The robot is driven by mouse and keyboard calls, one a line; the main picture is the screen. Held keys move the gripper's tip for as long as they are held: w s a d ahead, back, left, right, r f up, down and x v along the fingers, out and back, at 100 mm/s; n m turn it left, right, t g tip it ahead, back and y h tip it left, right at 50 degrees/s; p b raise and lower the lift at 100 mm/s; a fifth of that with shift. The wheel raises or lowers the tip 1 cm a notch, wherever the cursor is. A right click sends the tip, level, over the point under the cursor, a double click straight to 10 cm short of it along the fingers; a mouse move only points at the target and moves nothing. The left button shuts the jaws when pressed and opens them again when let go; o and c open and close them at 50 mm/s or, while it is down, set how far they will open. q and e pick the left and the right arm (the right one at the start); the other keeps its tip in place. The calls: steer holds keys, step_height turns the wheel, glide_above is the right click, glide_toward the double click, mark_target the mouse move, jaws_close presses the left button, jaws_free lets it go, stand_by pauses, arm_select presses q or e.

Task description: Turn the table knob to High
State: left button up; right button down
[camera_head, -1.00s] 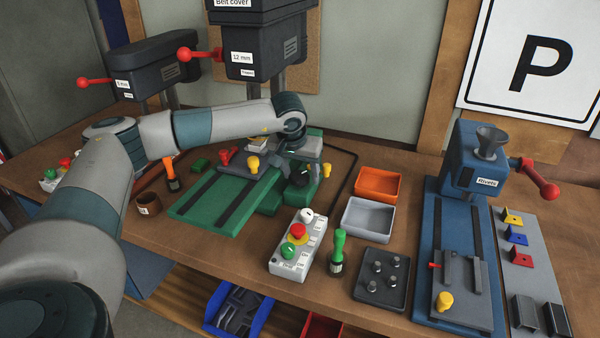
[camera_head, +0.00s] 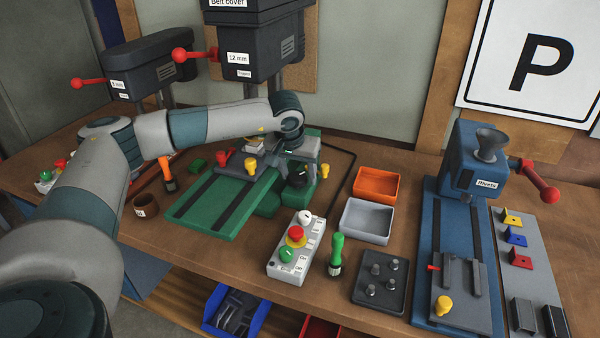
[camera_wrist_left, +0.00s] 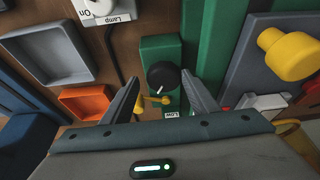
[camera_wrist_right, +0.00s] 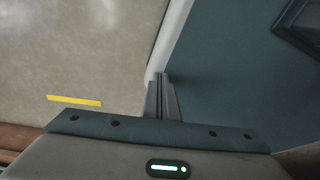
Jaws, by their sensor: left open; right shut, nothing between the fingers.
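The table knob (camera_wrist_left: 163,76) is a round black dial on a green block (camera_wrist_left: 160,48) in the left wrist view. A short white pointer mark shows on its lower edge in that view. A white label reading "Low" (camera_wrist_left: 169,114) lies just below the knob. In the head view the knob (camera_head: 298,178) is dark and partly hidden by my gripper. My left gripper (camera_wrist_left: 162,80) is open, its fingers on either side of the knob; I cannot tell whether they touch it. My right gripper (camera_wrist_right: 161,78) is shut and empty, away from the bench.
A grey control box (camera_head: 288,268) with coloured buttons stands in front of the green drill table (camera_head: 190,208). An orange tray (camera_head: 378,182) and a grey tray (camera_head: 366,222) are to the right. The drill head (camera_head: 258,62) hangs behind my left arm.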

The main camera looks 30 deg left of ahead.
arm_select(q)
steer(key=shift+w+a+r, duration=0.15)
steer(key=shift+r, duration=0.45)
steer(key=shift+w+a+r, duration=0.1)
steer(key=shift+r, duration=0.5)
steer(key=shift+s+d+r+p, duration=0.2)
steer(key=shift+s+r+p, duration=0.05)
steer(key=shift+s+r, duration=0.25)
steer(key=shift+s+d+r+p, duration=0.15)
steer(key=shift+s+r+p, duration=0.05)
steer(key=shift+s+r, duration=0.3)
steer(key=shift+r, duration=0.1)
step_height(320, 180, up, 13)
steer(key=p, duration=0.7)
glide_above(296, 184)
steer(key=s+d, duration=0.3)
steer(key=s, duration=0.2)
steer(key=shift+r, duration=0.2)
arm_select(e)
step_height(296, 184, up, 8)
steer(key=shift+s+d, duration=0.25)
steer(key=shift+s, duration=0.15)
steer(key=shift+f, duration=0.1)
arm_select(q)
steer(key=shift+b, duration=0.5)
arm_select(e)
steer(key=shift+f, duration=0.25)
